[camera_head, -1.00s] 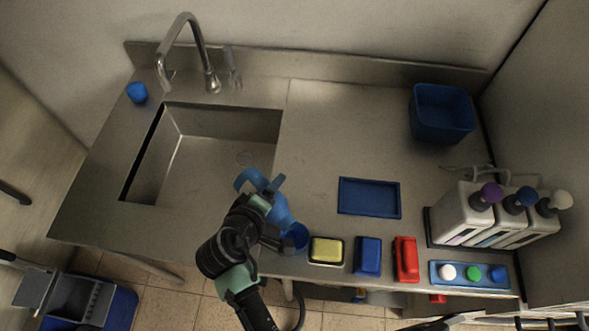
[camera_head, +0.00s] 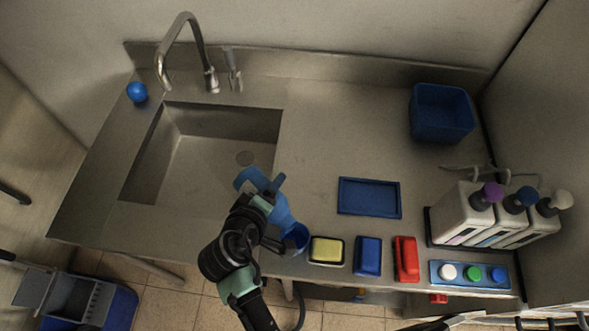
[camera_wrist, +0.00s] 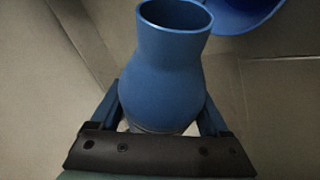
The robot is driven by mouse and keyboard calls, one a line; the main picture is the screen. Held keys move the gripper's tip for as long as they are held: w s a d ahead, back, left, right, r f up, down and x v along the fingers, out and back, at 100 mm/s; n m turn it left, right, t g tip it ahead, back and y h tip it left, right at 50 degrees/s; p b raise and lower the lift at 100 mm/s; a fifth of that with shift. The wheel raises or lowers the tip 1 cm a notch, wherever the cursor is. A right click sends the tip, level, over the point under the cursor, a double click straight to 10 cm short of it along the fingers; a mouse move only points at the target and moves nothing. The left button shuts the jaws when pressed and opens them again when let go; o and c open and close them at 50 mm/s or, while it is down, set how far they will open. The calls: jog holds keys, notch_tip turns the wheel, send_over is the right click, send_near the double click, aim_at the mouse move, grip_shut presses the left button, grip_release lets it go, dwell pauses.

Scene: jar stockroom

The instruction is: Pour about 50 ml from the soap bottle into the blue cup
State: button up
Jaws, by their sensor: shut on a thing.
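The blue soap bottle (camera_head: 282,214) is between the fingers of my gripper (camera_head: 262,184), which is shut on it. In the head view the bottle leans down and right, its mouth end close over the blue cup (camera_head: 298,237) at the counter's front edge. In the wrist view the bottle (camera_wrist: 165,75) shows its wide open neck pointing away from my gripper (camera_wrist: 162,112). Part of the cup (camera_wrist: 240,14) shows beyond the mouth at upper right. No liquid stream is visible, and the cup's contents cannot be made out.
A yellow sponge (camera_head: 326,250), a blue block (camera_head: 368,256) and a red item (camera_head: 406,259) stand right of the cup. The sink (camera_head: 200,170) lies left. A blue tray (camera_head: 369,213) lies behind them. White dispensers (camera_head: 462,214) stand at right.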

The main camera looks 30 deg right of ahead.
jog(key=shift+r, duration=0.1)
dwell(0.3)
jog(key=shift+w+a+r+n+g+p, duration=0.1)
jog(key=shift+n+g+p, duration=0.2)
jog(key=shift+g+p, duration=0.3)
jog(key=shift+w+n+g+p, duration=0.1)
jog(key=shift+n+g+p, duration=0.2)
jog(key=shift+g+p, duration=0.25)
jog(key=shift+f+g+b, duration=0.3)
jog(key=shift+f+g, duration=0.05)
jog(key=shift+g, duration=0.2)
jog(key=shift+s+r+n+h+p, duration=0.2)
jog(key=shift+r+n+h+p, duration=0.1)
jog(key=shift+p, duration=0.25)
jog(key=shift+f+g, duration=0.2)
jog(key=shift+g, duration=0.2)
jog(key=shift+r+p, duration=0.15)
jog(key=shift+p, duration=0.15)
